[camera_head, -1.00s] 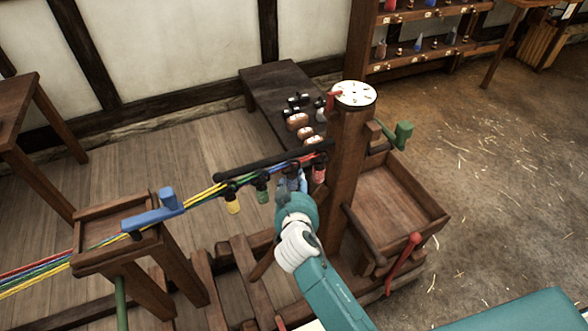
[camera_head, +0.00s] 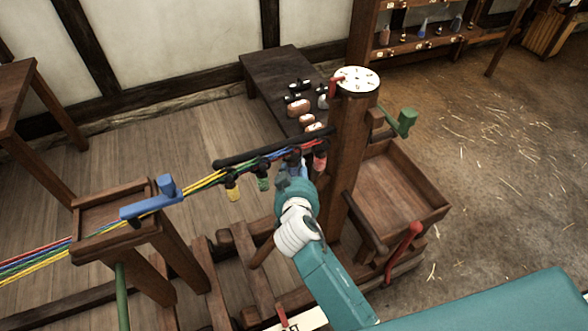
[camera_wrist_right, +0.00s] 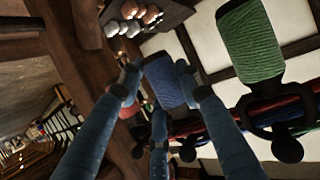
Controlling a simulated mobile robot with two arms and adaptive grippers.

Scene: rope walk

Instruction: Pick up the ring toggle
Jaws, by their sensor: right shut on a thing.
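My right gripper (camera_head: 292,175) reaches up to the row of hanging spools beside the wooden post. In the right wrist view its fingers (camera_wrist_right: 158,80) are closed around a blue spool (camera_wrist_right: 163,82), which hangs by the coloured strands. In the head view the gripper mostly hides this spool. I cannot make out a ring toggle for certain. Several small dark pieces (camera_head: 298,86) lie on the low dark table (camera_head: 268,65) behind the post, too small to identify. My left gripper is not in view.
A green spool (camera_wrist_right: 252,42) hangs close beside the gripper; a yellow spool (camera_head: 233,192) and a red spool (camera_head: 319,160) hang nearby. The post (camera_head: 348,140) carries a white disc (camera_head: 357,78) and stands beside an open wooden tray (camera_head: 437,203).

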